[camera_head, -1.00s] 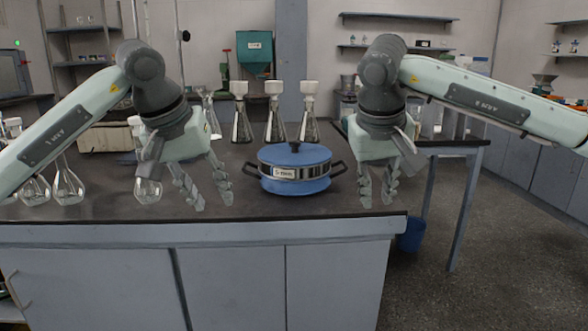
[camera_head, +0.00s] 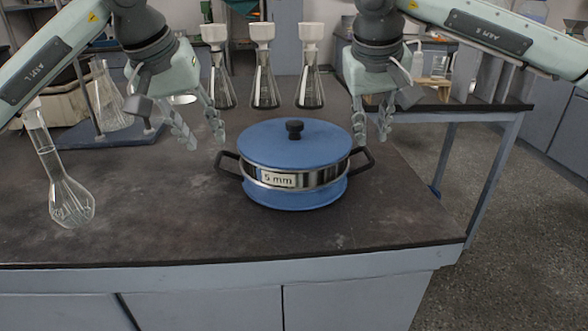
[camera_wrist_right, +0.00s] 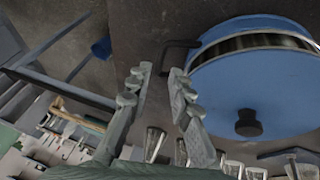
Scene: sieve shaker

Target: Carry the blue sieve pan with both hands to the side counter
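The blue sieve pan (camera_head: 295,194) stands on the dark bench top near its front edge. It has a blue lid with a black knob, a silver band with a "5 mm" label, and a black handle on each side. My left gripper (camera_head: 206,142) is open and empty, just above and left of the left handle. My right gripper (camera_head: 372,138) is open and empty, above and behind the right handle. In the right wrist view, the pan (camera_wrist_right: 255,85) is at the right, with its handle just beyond my open right fingers (camera_wrist_right: 157,70). Neither gripper visibly touches the pan.
Several flasks with white funnels (camera_head: 264,80) stand behind the pan. A round glass flask (camera_head: 68,200) is at the left. Another counter (camera_head: 480,108) is at the right, beyond a gap of floor. The bench around the pan's front is clear.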

